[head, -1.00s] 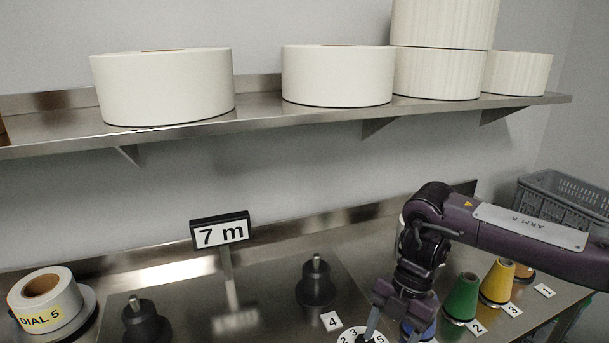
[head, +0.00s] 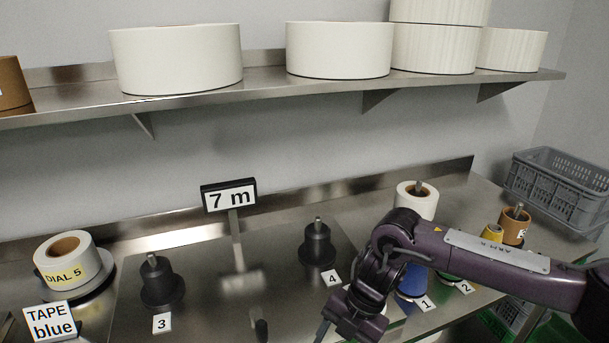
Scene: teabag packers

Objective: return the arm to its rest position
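My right arm (head: 505,262), dark purple with a pale label strip, comes in from the right edge. It reaches over the steel bench to its lower middle. My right gripper (head: 340,328) points down at the bottom edge of the head view, right of a small black knob. Its fingertips are cut off or unclear, so I cannot tell whether it is open, and I see nothing held. My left arm and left gripper are out of view.
Black spindles (head: 160,283) (head: 318,246) stand on the bench, with a "7 m" sign (head: 229,196) between them. A white roll (head: 416,200) and cones, including a blue one (head: 411,281), are close to my arm. A grey crate (head: 556,190) stands at right.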

